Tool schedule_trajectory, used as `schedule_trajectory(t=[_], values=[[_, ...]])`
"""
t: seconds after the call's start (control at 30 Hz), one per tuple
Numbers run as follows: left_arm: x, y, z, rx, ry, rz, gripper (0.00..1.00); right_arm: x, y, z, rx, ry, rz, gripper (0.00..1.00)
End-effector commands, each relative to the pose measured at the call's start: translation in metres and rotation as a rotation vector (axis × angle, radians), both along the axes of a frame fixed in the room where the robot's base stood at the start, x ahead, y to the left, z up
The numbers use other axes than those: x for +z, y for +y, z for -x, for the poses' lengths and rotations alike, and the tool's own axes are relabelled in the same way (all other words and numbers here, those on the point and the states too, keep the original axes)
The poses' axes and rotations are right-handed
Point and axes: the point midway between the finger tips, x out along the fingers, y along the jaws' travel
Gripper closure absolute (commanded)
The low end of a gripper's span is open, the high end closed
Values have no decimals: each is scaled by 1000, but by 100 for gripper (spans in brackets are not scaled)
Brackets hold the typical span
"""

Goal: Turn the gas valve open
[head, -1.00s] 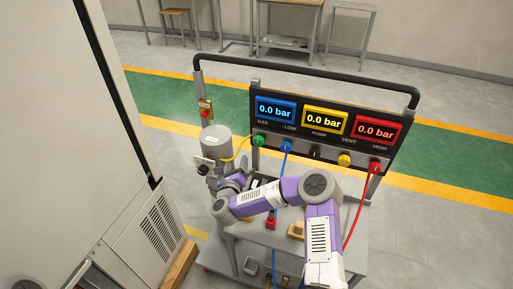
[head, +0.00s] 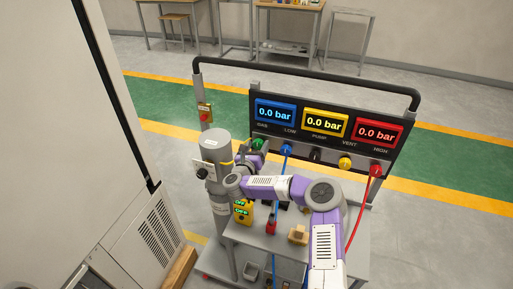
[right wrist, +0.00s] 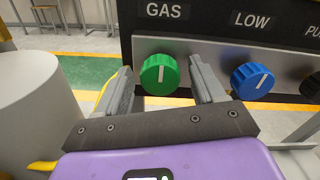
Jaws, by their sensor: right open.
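The gas valve is a green knob (right wrist: 158,78) under the GAS label on the panel. In the head view the knob (head: 258,144) shows partly behind my right gripper (head: 249,156). In the right wrist view my right gripper (right wrist: 163,72) is open, with one finger on each side of the green knob. A gap shows between the knob and the left finger; contact at the right finger cannot be told. My left gripper is not in view.
The blue LOW knob (right wrist: 252,81) sits close to the right finger. A grey cylinder (head: 215,146) stands left of my gripper. The displays, such as the blue one (head: 276,113), read 0.0 bar. A red hose (head: 361,215) hangs at the right.

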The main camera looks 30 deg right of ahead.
Motion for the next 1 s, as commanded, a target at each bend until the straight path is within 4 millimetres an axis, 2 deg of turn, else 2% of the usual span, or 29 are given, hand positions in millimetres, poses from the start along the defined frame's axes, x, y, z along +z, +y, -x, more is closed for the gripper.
schedule_trajectory(t=[0.13, 0.5, 0.77, 1.0], values=[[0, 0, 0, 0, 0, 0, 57, 0, 0, 0, 0, 0, 0, 33], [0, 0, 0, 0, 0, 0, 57, 0, 0, 0, 0, 1, 1, 87], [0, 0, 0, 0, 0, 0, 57, 0, 1, 0, 0, 23, 21, 87], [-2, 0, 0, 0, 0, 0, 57, 0, 1, 0, 1, 117, 103, 87]])
